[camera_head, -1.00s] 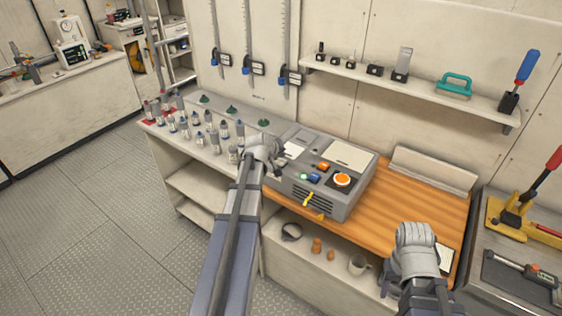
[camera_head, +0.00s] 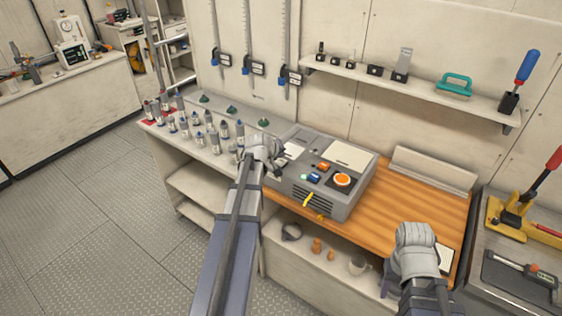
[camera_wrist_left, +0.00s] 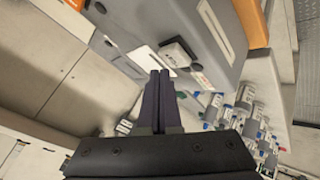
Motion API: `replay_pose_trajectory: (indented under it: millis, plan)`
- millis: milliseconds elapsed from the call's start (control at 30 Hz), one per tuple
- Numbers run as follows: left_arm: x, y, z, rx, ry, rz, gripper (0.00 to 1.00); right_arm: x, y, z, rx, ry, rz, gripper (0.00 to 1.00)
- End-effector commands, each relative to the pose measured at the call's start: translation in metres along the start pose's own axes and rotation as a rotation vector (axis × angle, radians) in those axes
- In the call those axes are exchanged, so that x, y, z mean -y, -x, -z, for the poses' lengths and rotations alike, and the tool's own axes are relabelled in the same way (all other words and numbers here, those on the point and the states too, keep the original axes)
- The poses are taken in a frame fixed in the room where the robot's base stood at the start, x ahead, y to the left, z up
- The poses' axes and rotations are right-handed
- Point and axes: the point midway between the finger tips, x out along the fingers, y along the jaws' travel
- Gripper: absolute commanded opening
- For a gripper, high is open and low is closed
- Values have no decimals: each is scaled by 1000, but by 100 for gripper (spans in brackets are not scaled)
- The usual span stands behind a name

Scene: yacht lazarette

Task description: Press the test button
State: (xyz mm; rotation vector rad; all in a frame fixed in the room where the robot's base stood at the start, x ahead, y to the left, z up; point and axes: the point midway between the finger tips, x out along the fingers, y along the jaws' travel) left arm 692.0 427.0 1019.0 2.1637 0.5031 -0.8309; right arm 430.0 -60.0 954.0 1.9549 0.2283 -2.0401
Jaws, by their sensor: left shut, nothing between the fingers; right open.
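A grey machine (camera_head: 345,205) sits on the bench. Its top bears a green button (camera_head: 304,177), a blue button (camera_head: 314,178), a small orange switch (camera_head: 323,167) and a large round orange knob (camera_head: 342,180). I cannot read which is marked test. My left gripper (camera_head: 280,170) is shut and empty at the machine's left end. In the left wrist view its fingertips (camera_wrist_left: 160,74) are close to a small grey block with a label (camera_wrist_left: 178,54) on the machine; I cannot tell if they touch. My right gripper (camera_head: 388,282) is open, low at the bench's front edge; its fingers are mostly hidden.
Several small bottles (camera_head: 197,138) stand left of my left gripper. The wooden bench top (camera_head: 425,200) right of the machine is mostly clear. A wall shelf (camera_head: 420,88) with tools runs above. A yellow tool with a red handle (camera_head: 510,215) stands at the far right.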

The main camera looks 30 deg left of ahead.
Motion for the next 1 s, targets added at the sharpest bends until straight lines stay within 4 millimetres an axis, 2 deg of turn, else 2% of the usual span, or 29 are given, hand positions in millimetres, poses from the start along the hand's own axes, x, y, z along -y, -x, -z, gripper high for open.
replay_pose_trajectory:
  millis: [267,533,1000]
  plan:
    - [0,0,0,0,0,0,0,0,0,0,0,0,0,50]
    - [4,-6,-4,0,0,0,0,1,-9,0,0,0,0,50]
    - [5,-6,-5,0,0,0,0,1,-9,0,0,0,0,50]
